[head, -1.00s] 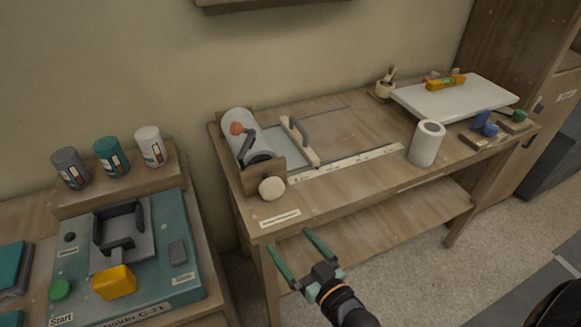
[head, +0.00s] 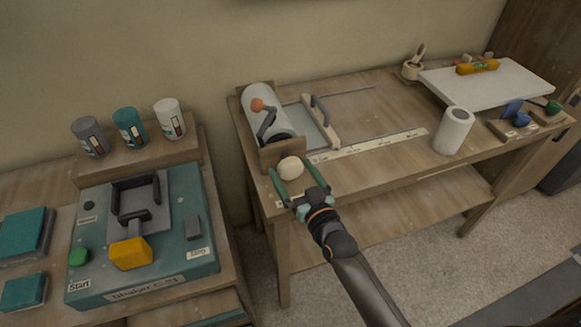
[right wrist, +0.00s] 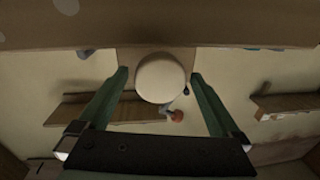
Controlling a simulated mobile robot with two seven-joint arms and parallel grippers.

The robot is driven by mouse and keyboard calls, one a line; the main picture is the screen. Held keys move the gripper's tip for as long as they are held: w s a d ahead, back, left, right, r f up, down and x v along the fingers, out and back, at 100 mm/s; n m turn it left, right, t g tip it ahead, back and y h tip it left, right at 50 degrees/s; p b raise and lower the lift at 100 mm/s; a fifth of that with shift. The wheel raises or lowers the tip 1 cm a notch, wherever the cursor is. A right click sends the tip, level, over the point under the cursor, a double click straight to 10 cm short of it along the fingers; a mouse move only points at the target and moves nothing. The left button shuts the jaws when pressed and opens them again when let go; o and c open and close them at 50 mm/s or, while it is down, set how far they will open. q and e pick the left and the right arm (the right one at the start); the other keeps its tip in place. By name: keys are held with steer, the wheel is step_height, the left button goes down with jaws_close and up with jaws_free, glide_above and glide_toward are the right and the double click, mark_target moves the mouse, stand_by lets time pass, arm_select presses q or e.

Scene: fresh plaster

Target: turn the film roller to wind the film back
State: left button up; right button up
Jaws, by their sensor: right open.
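The film roller (head: 267,112) is a pale roll in a wooden stand at the left end of the workbench. A dark crank with an orange-red knob (head: 257,104) sits at it. A round cream knob (head: 291,169) sticks out of the stand's front. My right gripper (head: 298,181) is open, with its green fingers on either side of the cream knob. In the right wrist view the cream knob (right wrist: 160,78) lies between the fingertips, with a gap on both sides. My left gripper is not in view.
A board with a grey-handled wooden bar (head: 322,122) and a ruler strip (head: 368,146) lie right of the roller. A white roll (head: 453,130) stands farther right. A teal shaker machine (head: 142,235) is on the left bench. The bench's front middle is clear.

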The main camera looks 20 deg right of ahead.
steer(key=shift+w+a, duration=0.1)
steer(key=shift+w, duration=0.7)
steer(key=c, duration=1.3)
steer(key=shift+m, duration=0.4)
steer(key=m, duration=0.4)
steer(key=shift+f+m+t, duration=0.1)
steer(key=shift+m+t, duration=0.2)
steer(key=shift+m, duration=0.1)
steer(key=m, duration=0.3)
steer(key=m+h, duration=0.1)
steer(key=m, duration=0.2)
steer(key=shift+a+t, duration=0.1)
steer(key=shift+t, duration=0.2)
